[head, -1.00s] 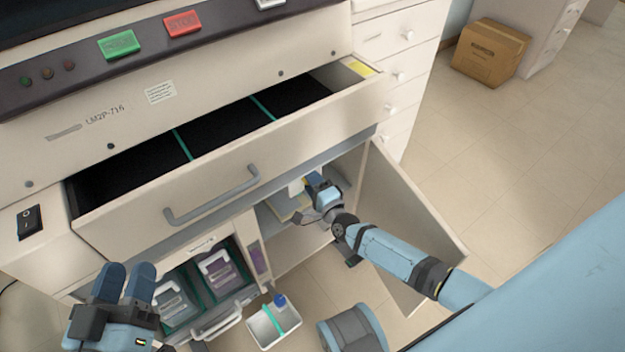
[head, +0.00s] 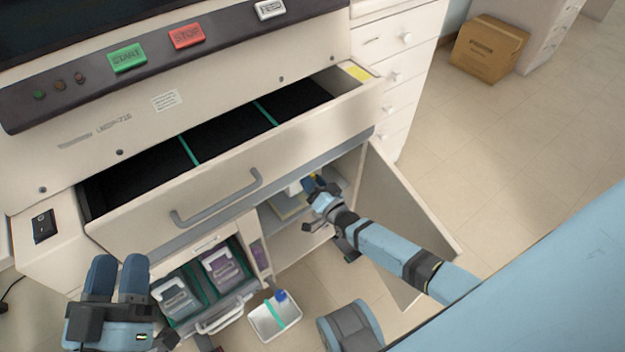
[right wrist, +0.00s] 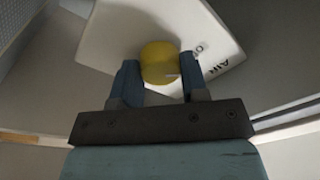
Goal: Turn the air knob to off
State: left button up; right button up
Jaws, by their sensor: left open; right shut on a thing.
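The yellow air knob (right wrist: 160,62) sits on a white panel (right wrist: 120,35) marked "AIR", with part of another label beside the knob. My right gripper (right wrist: 158,75) is shut on the knob, one blue finger on each side of it. In the head view my right gripper (head: 312,187) reaches into the open cabinet under the drawer, and the knob is mostly hidden there. My left gripper (head: 119,275) is open and empty, low at the left, in front of the machine.
The drawer (head: 300,125) stands open above my right arm. The cabinet door (head: 405,215) is swung open to the right. Purple and grey containers (head: 220,270) stand in a lower pull-out. A white bin (head: 268,322) with a blue-capped item is below.

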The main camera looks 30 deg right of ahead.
pick_arm(q)
jog(key=shift+a+f+g+y, duration=0.2)
jog(key=shift+f+g+y, duration=0.1)
jog(key=shift+f, duration=0.6)
pick_arm(e)
jog(key=shift+n, duration=0.7)
pick_arm(q)
jog(key=shift+w, duration=0.1)
pick_arm(e)
jog(key=o, duration=0.9)
pick_arm(q)
jog(key=shift+r, duration=0.15)
pick_arm(e)
jog(key=shift+s, duration=0.15)
pick_arm(q)
notch_tip(320, 180, down, 6)
jog(key=a+g+y+p, duration=0.2)
jog(key=p, duration=0.1)
jog(key=shift+g, duration=0.3)
pick_arm(e)
jog(key=s, duration=0.4)
jog(key=s+d+f, duration=0.1)
jog(key=s, duration=0.4)
jog(key=s+d, duration=0.1)
jog(key=s, duration=0.3)
jog(key=shift+s+f, duration=0.2)
pick_arm(q)
jog(key=shift+r, duration=0.25)
